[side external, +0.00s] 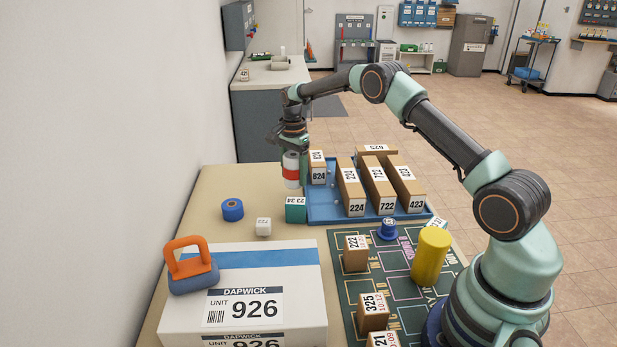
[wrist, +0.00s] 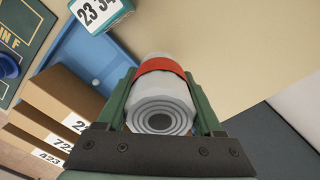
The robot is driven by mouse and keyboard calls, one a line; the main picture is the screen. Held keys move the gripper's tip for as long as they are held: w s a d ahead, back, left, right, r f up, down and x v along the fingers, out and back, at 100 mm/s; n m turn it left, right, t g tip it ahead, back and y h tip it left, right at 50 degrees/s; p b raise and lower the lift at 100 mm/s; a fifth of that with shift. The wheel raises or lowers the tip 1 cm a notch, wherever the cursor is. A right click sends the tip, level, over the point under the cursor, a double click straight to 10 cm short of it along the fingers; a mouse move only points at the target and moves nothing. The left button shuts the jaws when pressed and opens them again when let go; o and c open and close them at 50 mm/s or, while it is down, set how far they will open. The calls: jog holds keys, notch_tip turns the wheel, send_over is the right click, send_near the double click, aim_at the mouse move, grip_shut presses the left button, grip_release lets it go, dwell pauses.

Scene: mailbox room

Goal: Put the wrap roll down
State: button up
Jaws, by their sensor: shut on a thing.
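The wrap roll (side external: 291,171) is a whitish cylinder with a red band, upright at the far end of the table, just left of the blue tray (side external: 326,216). My gripper (side external: 291,153) comes down on it from above and is shut on its upper part. In the wrist view the wrap roll (wrist: 161,95) sits between both fingers of my gripper (wrist: 163,110), its coiled end facing the camera. Whether its lower end touches the table or hangs just above it, I cannot tell.
Several numbered boxes (side external: 378,188) stand in the tray. A teal block (side external: 295,209), blue tape roll (side external: 232,210) and white cube (side external: 263,227) are nearer. A large parcel (side external: 245,300) bears an orange-handled item (side external: 190,263). A yellow cylinder (side external: 430,255) stands on the dark mat. Table left of the roll is clear.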

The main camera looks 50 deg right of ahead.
jog(key=shift+f, duration=0.85)
jog(key=shift+f, duration=0.35)
jog(key=shift+f, duration=0.25)
jog(key=o, duration=1.3)
